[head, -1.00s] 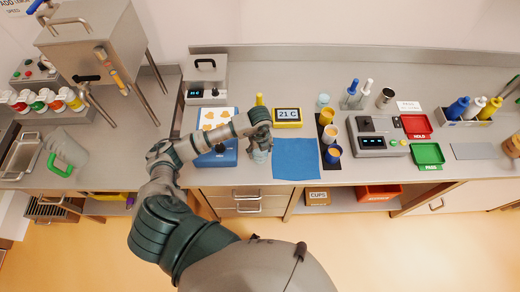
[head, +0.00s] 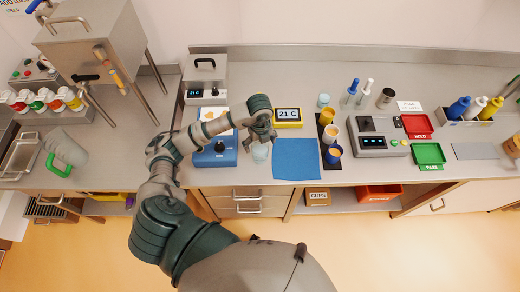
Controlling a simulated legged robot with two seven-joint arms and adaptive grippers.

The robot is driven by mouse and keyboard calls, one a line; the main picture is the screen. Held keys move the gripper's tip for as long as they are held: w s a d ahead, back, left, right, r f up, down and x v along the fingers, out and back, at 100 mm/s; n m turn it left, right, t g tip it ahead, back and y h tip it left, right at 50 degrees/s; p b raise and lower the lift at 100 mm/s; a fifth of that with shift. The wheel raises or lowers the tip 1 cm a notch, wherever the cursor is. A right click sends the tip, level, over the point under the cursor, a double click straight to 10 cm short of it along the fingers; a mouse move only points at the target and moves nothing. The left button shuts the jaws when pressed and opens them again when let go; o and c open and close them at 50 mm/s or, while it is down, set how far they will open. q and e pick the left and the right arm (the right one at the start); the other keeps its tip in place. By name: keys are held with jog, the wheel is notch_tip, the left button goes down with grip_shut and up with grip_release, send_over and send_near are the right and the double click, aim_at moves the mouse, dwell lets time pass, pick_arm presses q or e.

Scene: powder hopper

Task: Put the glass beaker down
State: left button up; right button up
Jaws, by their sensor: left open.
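The glass beaker (head: 260,153) stands on the counter between the blue device and the blue cloth. It is small, clear and pale, and looks upright. My left gripper (head: 262,139) is just above the beaker, pointing down, and is open. It looks apart from the beaker's rim, though the small gap is hard to judge. My right gripper is not in view.
The blue device (head: 216,158) is left of the beaker, and the blue cloth (head: 296,159) lies to its right. A yellow-framed display (head: 288,116) reading 21 C stands behind. Cups on a dark strip (head: 331,171) are further right. The counter's front edge is close.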

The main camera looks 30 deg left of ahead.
pick_arm(q)
notch_tip(320, 180, up, 7)
jog(key=shift+s+f, duration=0.1)
dwell(0.7)
